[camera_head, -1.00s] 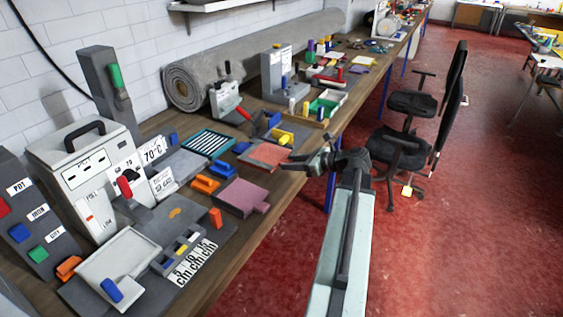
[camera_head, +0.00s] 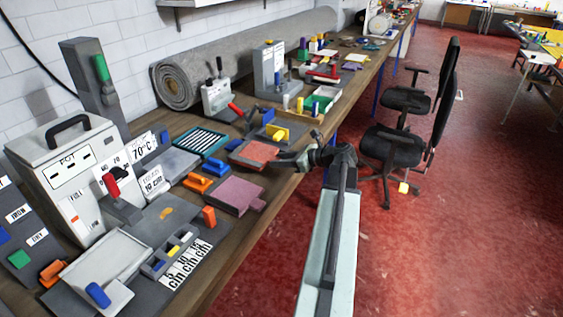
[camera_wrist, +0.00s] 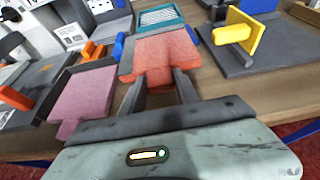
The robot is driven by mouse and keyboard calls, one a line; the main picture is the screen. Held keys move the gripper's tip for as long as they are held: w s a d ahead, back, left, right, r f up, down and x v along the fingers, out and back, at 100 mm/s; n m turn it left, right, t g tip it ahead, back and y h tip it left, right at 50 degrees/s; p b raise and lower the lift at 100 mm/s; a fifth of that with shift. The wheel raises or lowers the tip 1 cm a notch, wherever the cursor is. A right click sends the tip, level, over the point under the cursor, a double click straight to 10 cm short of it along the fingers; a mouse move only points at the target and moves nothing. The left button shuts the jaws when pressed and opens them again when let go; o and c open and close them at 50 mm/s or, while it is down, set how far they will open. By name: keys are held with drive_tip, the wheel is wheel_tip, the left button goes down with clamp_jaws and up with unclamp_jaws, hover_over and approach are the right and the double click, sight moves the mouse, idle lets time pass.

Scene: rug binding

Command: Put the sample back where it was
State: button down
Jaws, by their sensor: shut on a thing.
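My gripper (camera_head: 284,160) is at the front edge of the long workbench, shut on the tab of a flat salmon-red sample (camera_head: 259,152). In the wrist view my gripper's fingers (camera_wrist: 158,82) stand on both sides of the tab, and the sample (camera_wrist: 160,50) extends away from me. I cannot tell whether it touches the bench. A similar mauve-pink sample with a tab (camera_head: 232,193) lies nearer and to the left, and also shows in the wrist view (camera_wrist: 83,98). A teal frame with pale stripes (camera_head: 201,141) lies just beyond the red sample.
Orange clips (camera_head: 199,184) lie beside the mauve sample. A grey plate with a yellow handle (camera_wrist: 234,34) stands right of the red sample. Several machines and a rug roll (camera_head: 245,60) line the wall. An office chair (camera_head: 393,148) stands on the red floor at right.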

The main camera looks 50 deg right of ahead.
drive_tip(key=shift+f+b, duration=0.5)
drive_tip(key=shift+f, duration=0.15)
drive_tip(key=c, duration=0.9)
unclamp_jaws()
drive_tip(key=shift+r, duration=0.1)
drive_tip(key=shift+r, duration=0.1)
drive_tip(key=shift+s+d+r+p, duration=0.1)
drive_tip(key=shift+s+r+p, duration=0.15)
drive_tip(key=shift+r+p, duration=0.3)
drive_tip(key=shift+s+d+r+p, duration=0.1)
drive_tip(key=shift+s+r+p, duration=0.1)
drive_tip(key=shift+r+p, duration=0.3)
drive_tip(key=p+v, duration=0.3)
drive_tip(key=v, duration=0.7)
drive_tip(key=shift+s+f+p, duration=0.2)
drive_tip(key=shift+s+p, duration=0.2)
